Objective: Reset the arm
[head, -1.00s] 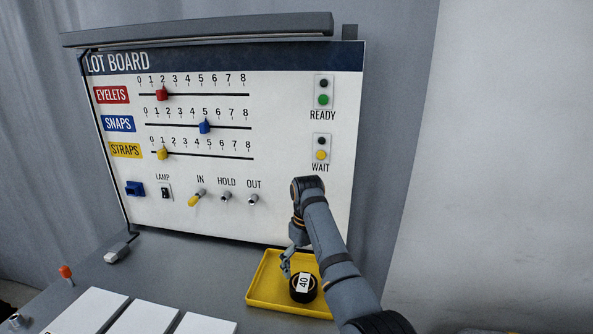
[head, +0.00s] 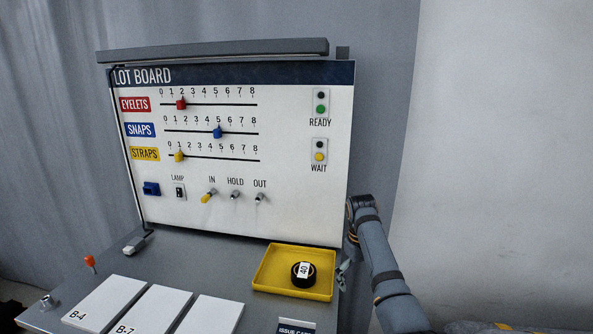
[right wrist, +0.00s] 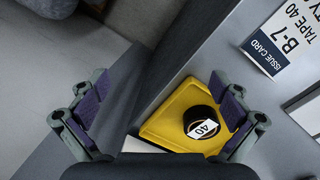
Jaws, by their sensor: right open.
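My right arm stands to the right of the lot board (head: 290,150) in the head view. Its gripper (head: 343,273) hangs beside the right edge of the yellow tray (head: 265,282), apart from the tape. In the right wrist view the gripper (right wrist: 160,125) has its two fingers spread wide with nothing between them held. A black roll of tape (head: 303,274) with a white label reading 40 lies in the tray; it also shows in the right wrist view (right wrist: 202,122). My left gripper is not in view.
White cards (head: 105,303) lie on the grey bench at the front left. An issue card (head: 297,326) lies in front of the tray. The board carries sliders, switches and lamps. Free space lies right of the bench.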

